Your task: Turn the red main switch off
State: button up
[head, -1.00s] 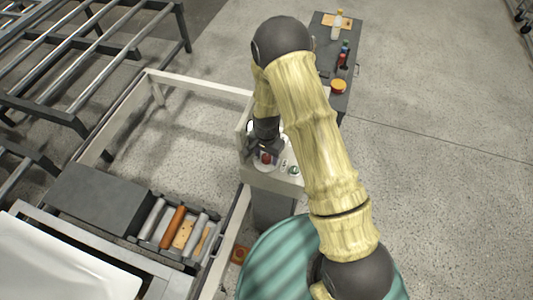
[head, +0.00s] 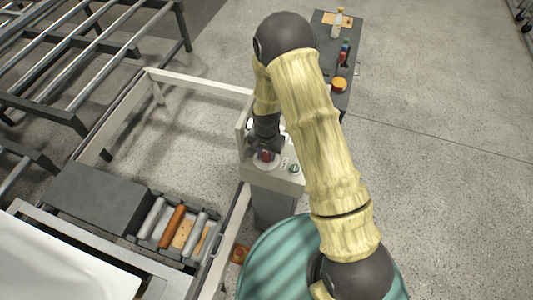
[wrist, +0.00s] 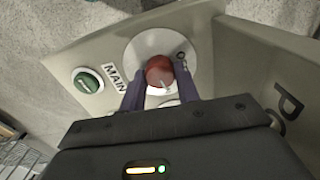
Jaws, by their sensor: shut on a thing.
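The red main switch (wrist: 160,72) is a round knob on a pale disc on the control box, beside a "MAIN" label. In the wrist view my gripper (wrist: 160,88) has its two dark fingers on either side of the knob, shut on it. Part of the disc's lettering is hidden behind a finger, so the switch's setting cannot be read.
A green button (wrist: 87,82) sits left of the switch on the control box (head: 275,178). A pale upright panel (wrist: 265,65) rises close to the right of my gripper. A teal ribbed drum (head: 275,260) stands below the box. Open floor lies to the right.

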jog(key=n+b, duration=0.2)
jog(key=n, duration=0.1)
jog(key=shift+w+a, duration=0.1)
jog(key=n+b, duration=0.1)
jog(key=n, duration=0.4)
jog(key=shift+b, duration=0.4)
jog(key=n+b, duration=0.1)
jog(key=n, duration=0.3)
jog(key=shift+a+r+n, duration=0.1)
jog(key=shift+n, duration=2)
jog(key=o, duration=1)
